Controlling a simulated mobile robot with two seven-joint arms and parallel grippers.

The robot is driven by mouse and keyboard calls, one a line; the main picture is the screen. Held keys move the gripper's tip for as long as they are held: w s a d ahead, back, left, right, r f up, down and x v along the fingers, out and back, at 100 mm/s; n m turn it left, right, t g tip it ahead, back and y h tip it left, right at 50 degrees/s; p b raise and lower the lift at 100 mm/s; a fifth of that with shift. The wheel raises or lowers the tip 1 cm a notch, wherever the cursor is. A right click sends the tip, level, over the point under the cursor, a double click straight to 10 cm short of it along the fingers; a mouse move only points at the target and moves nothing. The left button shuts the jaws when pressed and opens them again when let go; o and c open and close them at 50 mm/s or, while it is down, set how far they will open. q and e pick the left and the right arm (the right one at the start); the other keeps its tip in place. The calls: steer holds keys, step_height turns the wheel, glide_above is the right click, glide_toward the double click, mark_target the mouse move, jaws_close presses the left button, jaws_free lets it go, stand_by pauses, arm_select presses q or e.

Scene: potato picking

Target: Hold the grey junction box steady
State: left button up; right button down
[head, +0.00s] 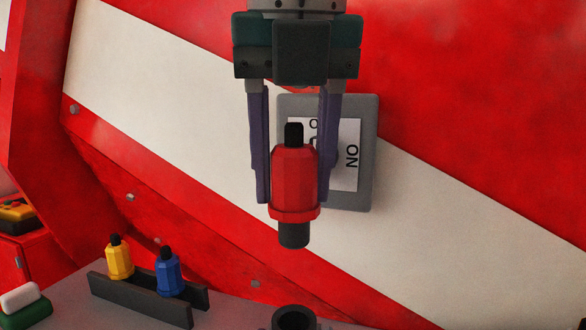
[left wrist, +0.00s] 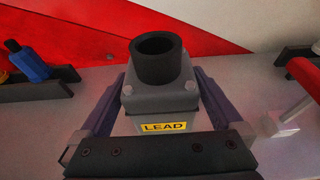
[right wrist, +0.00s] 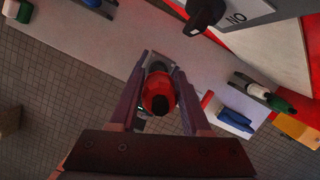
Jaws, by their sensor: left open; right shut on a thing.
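The grey junction box (left wrist: 160,98) stands on the bench with a yellow LEAD label and a round black socket (left wrist: 158,58) on top. In the head view only the socket (head: 294,319) shows clearly, at the bottom edge. My left gripper (left wrist: 160,85) is open, with one finger on each side of the box; contact cannot be told. My right gripper (head: 294,195) is shut on a red plug (head: 295,175) with black ends. It holds the plug upright, above the socket in the head view. The plug also shows in the right wrist view (right wrist: 158,95).
A dark rack (head: 140,298) with a yellow plug (head: 119,258) and a blue plug (head: 167,272) stands at the lower left. A grey switch panel (head: 367,150) is on the red and white wall behind my right gripper. A green and white object (head: 24,305) lies far left.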

arm_select(q)
steer(key=v, duration=0.8)
